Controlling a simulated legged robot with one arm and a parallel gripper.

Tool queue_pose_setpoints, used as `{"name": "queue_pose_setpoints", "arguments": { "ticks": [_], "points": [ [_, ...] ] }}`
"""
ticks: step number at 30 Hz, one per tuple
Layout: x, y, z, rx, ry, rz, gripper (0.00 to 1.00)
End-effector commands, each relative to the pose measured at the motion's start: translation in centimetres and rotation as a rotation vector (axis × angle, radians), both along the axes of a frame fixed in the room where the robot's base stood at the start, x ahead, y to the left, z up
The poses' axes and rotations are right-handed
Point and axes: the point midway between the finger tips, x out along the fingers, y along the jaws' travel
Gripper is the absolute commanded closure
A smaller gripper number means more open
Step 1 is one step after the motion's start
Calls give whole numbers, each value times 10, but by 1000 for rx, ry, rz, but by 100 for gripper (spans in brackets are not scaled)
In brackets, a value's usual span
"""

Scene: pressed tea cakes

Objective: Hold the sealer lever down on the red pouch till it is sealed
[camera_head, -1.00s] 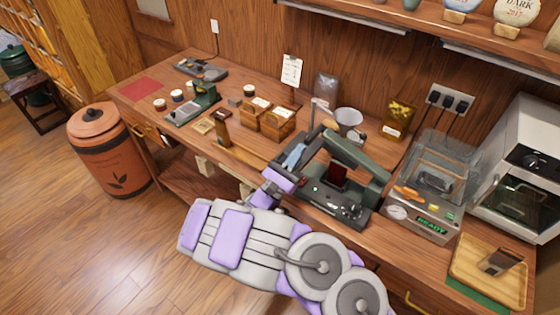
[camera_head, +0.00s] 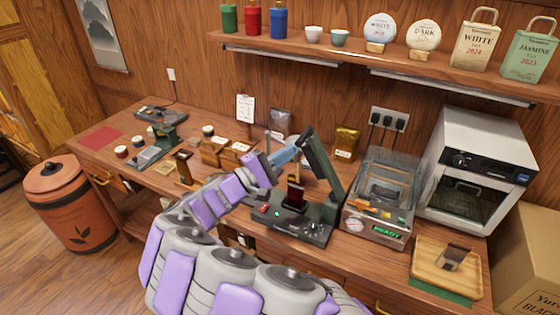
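The dark green sealer (camera_head: 268,213) stands on the wooden bench, with its lever (camera_head: 321,168) tilted steeply up. A dark red pouch (camera_head: 296,193) stands upright at the sealer, below the raised lever. The lever is clear of the pouch. My gripper (camera_head: 287,152) is up at the lever's free end, left of and above the pouch. A light blue piece shows there, but whether the fingers are closed on the lever is too small to tell. My purple and grey arm covers the bench front left of the sealer.
A clear-lidded machine (camera_head: 383,195) with a green display stands close right of the sealer. A wooden tray (camera_head: 425,272) and an oven (camera_head: 480,165) are further right. Wooden boxes (camera_head: 213,150) stand to the left. A shelf (camera_head: 370,62) hangs above.

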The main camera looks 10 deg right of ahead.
Motion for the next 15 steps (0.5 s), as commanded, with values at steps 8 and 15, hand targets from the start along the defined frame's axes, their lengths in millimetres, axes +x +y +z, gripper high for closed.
{"name": "queue_pose_setpoints", "arguments": {
  "ticks": [8, 15],
  "points": [
    [-6, -16, 7, 113, -82, -2, 100],
    [-7, -19, 7, 135, -96, -2, 100]
  ]
}}
